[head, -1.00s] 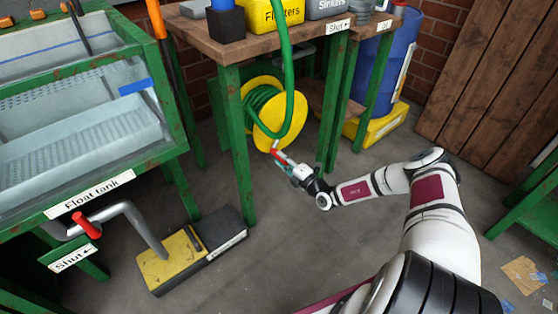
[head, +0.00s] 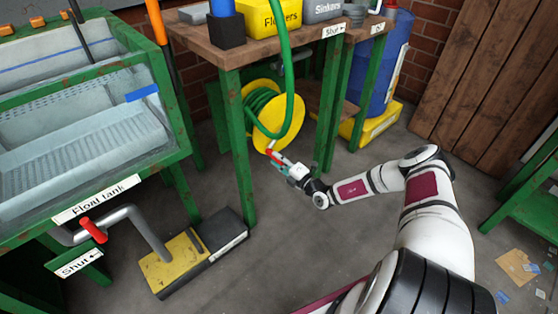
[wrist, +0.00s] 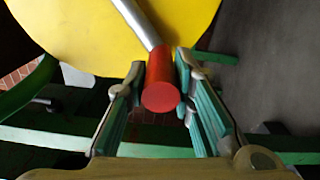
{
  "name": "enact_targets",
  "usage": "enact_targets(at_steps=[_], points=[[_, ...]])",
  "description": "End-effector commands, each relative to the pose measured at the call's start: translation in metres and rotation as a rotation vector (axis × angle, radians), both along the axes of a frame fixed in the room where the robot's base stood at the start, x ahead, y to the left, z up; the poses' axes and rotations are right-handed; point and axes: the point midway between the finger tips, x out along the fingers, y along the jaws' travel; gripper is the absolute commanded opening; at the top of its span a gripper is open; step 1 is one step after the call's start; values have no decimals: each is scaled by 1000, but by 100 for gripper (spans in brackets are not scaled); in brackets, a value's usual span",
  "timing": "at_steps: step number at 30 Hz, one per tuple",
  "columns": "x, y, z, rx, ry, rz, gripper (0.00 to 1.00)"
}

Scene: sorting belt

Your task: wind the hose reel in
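The hose reel (head: 280,112) has yellow discs with green hose (head: 258,100) coiled between them. It sits under the wooden bench, and a length of hose loops up past the bench top. A crank with a grey rod and a red handle (wrist: 161,90) stands out from the disc towards me. My gripper (head: 279,162) is at the reel's lower front. In the wrist view its teal-padded fingers (wrist: 161,62) lie on both sides of the red handle, close against it, and appear shut on it. The handle's round end faces the wrist camera.
The bench's green legs (head: 241,150) stand left and right of the reel. A yellow and black pedal block (head: 175,262) lies on the floor near the float tank (head: 85,160). A blue barrel (head: 388,70) stands behind right. The floor in front of the reel is clear.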

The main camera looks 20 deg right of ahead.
Motion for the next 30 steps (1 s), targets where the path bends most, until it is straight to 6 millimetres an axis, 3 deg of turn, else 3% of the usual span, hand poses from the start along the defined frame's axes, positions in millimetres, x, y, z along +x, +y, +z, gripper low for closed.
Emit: enact_targets(at_steps=[1,2,17,30], points=[[0,1,0,0,0,3,36],[0,2,0,0,0,3,43],[-6,-2,0,2,2,1,43],[-82,-26,0,1,3,0,43]])
